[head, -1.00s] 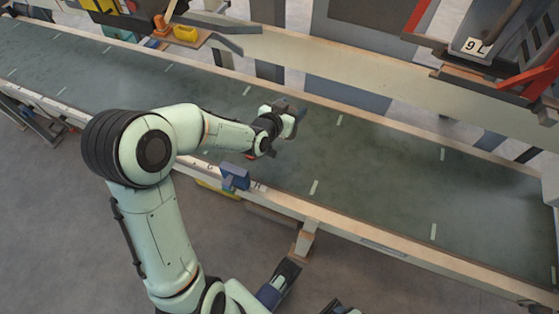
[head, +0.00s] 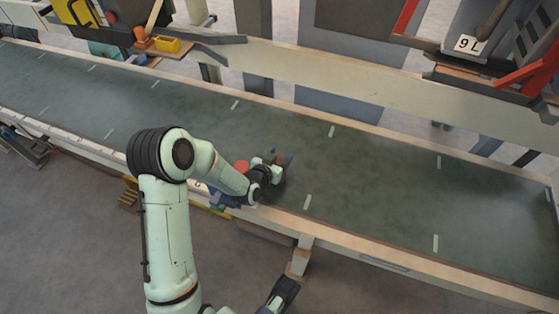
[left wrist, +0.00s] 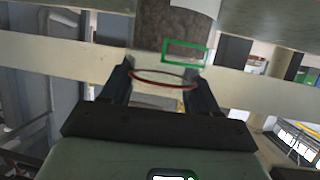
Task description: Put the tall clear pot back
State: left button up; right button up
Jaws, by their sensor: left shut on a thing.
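The tall clear pot (left wrist: 175,28) shows in the left wrist view as a see-through cylinder with dark brown contents, a thin red ring and a green outlined rectangle on its side. My left gripper (left wrist: 160,82) is shut on it, with one dark finger on each side. In the head view the left gripper (head: 277,164) is over the near side of the belt. The pot is hard to make out there, and I cannot tell whether it touches the belt. A dark part at the bottom of the head view seems to be my right gripper (head: 283,292); its jaws are unclear.
The long grey-green belt (head: 380,185) is mostly bare, with pale marks. A red round thing (head: 242,166) and a blue block (head: 222,200) are beside the left gripper at the near rail. A yellow box (head: 167,45) sits on a far ledge; a machine marked 9L (head: 469,44) is at upper right.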

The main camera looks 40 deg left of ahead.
pick_arm(q)
jog(key=shift+f, duration=0.95)
pick_arm(e)
jog(key=shift+w+d+f, duration=0.2)
jog(key=shift+w+f, duration=0.1)
jog(key=shift+w, duration=0.1)
pick_arm(q)
jog(key=shift+f, duration=0.15)
jog(key=o, duration=1.4)
jog(key=shift+c, duration=0.2)
pick_arm(e)
jog(key=shift+w+d+f, duration=0.1)
jog(key=shift+w+f, duration=0.05)
